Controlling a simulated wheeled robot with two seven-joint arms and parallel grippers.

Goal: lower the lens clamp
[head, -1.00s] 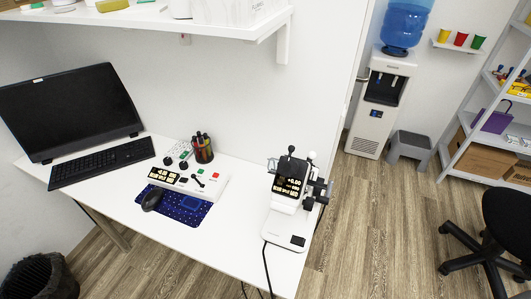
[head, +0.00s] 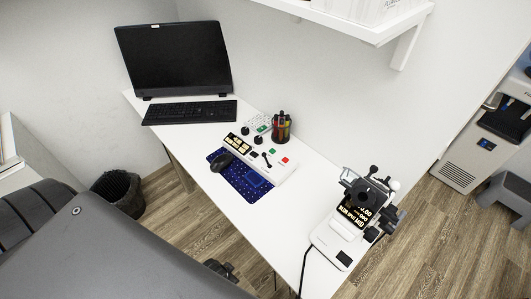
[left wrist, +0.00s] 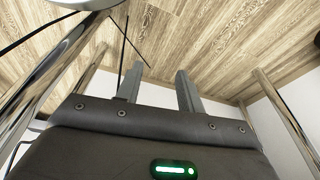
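A white and black desktop lens instrument (head: 332,247) stands at the right end of the white desk in the head view. It has a lit black display (head: 356,211), a black-knobbed lever (head: 373,170) on top, a white knob (head: 394,185) and dark knobs on its right side. The lens clamp is too small to tell apart from the other parts. My left gripper (left wrist: 160,70) shows in the left wrist view with its two fingers apart and nothing between them. The floor and metal legs lie beyond it, so it appears to be low. My right gripper is not in view.
The desk (head: 285,225) also holds a monitor (head: 175,58), keyboard (head: 190,111), pen cup (head: 282,127), control panel (head: 268,159) and mouse (head: 222,162) on a blue mat (head: 243,186). A shelf (head: 370,30) overhangs the back. A bin (head: 118,194) stands left; a cable hangs in front.

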